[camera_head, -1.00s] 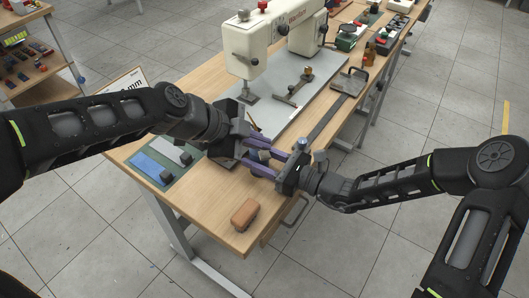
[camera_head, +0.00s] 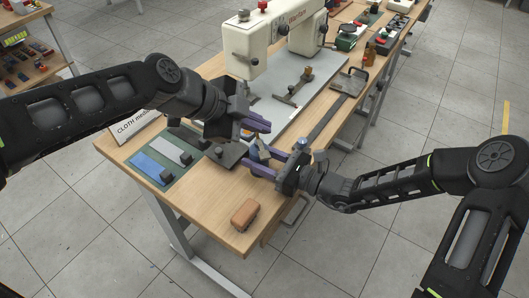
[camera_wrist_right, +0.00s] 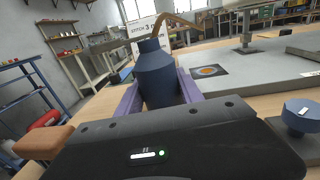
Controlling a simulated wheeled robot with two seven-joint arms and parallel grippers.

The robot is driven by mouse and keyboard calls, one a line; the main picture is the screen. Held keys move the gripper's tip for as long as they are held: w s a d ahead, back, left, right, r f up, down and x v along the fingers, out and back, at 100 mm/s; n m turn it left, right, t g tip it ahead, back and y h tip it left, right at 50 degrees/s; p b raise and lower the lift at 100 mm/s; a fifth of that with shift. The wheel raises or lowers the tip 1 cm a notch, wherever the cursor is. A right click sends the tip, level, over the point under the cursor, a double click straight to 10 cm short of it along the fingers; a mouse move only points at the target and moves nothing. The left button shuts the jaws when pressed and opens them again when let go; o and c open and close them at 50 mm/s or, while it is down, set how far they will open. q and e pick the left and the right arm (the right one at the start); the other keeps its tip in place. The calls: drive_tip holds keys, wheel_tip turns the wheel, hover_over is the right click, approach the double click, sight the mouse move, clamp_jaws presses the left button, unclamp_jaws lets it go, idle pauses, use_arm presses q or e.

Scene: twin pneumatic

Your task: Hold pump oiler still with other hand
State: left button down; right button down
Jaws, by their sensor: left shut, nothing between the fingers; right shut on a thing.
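The pump oiler (camera_head: 263,152) is a small dark blue can near the table's front edge. In the right wrist view the oiler (camera_wrist_right: 157,76) stands about upright, with a thin copper-coloured spout at its top. My right gripper (camera_head: 262,164) is shut on the oiler, with purple fingers on either side of its body; the fingers (camera_wrist_right: 160,95) also show in the wrist view. My left gripper (camera_head: 261,122) is shut and empty, above and behind the oiler and apart from it. The oiler's base is hidden.
A brown block (camera_head: 245,214) lies near the front corner of the wooden table (camera_head: 205,210). A green mat (camera_head: 160,164) with blue and grey pieces is at left. A cream sewing machine (camera_head: 245,50) stands behind on a grey plate. A blue knob (camera_wrist_right: 300,117) is at right.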

drive_tip(key=c, duration=0.7)
unclamp_jaws()
drive_tip(key=v, duration=1.2)
